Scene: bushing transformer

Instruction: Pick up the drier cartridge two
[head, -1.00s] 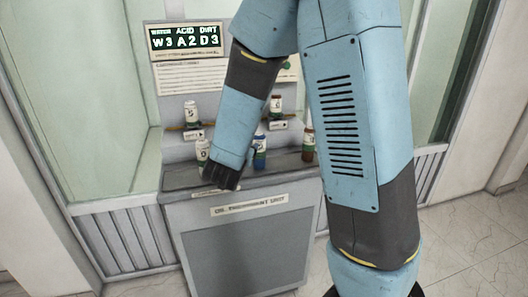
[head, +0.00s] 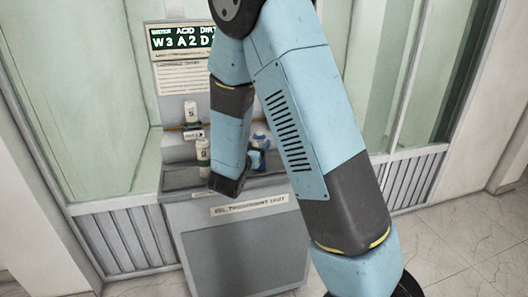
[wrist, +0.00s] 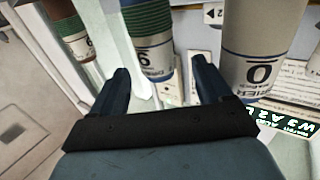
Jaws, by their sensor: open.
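My gripper (head: 228,184) is low over the front of the treatment unit in the head view. In the wrist view my gripper (wrist: 160,65) is open, with one dark finger on each side of a green-banded cartridge (wrist: 155,52) whose white label has a large 6 or 9. I cannot tell whether the fingers touch it. A larger cartridge (wrist: 260,45) with a 0 on its label stands right of the fingers, its label partly reading as drier. A brown and green cartridge (wrist: 72,28) is at upper left. No label clearly shows a two.
In the head view, white-labelled bottles stand on the upper step (head: 191,112) and lower shelf (head: 203,153). A blue and white one (head: 259,140) is right of my forearm. A lit sign (head: 180,38) hangs behind.

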